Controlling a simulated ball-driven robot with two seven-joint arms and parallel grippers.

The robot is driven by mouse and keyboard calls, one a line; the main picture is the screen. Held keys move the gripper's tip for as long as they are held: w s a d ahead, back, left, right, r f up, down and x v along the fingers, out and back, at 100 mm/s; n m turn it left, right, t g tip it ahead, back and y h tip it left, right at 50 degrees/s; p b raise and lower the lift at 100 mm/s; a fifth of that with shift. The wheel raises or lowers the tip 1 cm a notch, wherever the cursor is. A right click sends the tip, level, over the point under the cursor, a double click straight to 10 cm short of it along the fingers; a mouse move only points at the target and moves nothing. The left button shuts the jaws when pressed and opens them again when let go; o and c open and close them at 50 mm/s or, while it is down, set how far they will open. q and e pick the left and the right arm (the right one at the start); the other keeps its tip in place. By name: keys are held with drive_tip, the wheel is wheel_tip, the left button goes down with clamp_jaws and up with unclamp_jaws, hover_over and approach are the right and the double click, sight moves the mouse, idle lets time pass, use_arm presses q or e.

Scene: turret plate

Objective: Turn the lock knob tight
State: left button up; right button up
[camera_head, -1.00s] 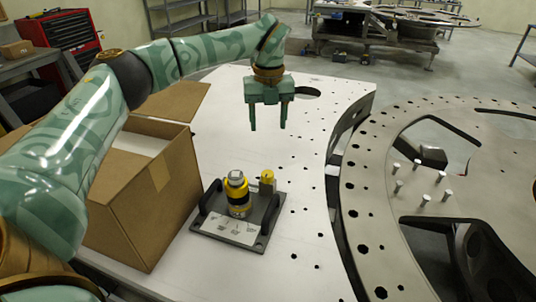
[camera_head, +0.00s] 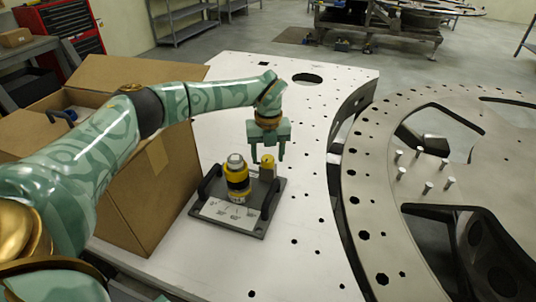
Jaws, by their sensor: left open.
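A dark grey base plate (camera_head: 262,222) with two black handles and a white label lies on the white table. On it stands a yellow and black cylinder (camera_head: 237,181) with a grey metal top. My left gripper (camera_head: 268,157) is open and points down. Its fingers are at the top of the yellow knob, one on each side in the picture. I cannot tell whether they touch it. My right gripper is out of view.
An open cardboard box (camera_head: 150,190) stands left of the plate, under my left arm. A large grey metal ring (camera_head: 365,190) with holes and several upright pins (camera_head: 427,187) lies on the right. The white table (camera_head: 300,270) is clear in front of the plate.

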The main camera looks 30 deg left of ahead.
use_arm(q)
drive_tip(key=c, duration=1)
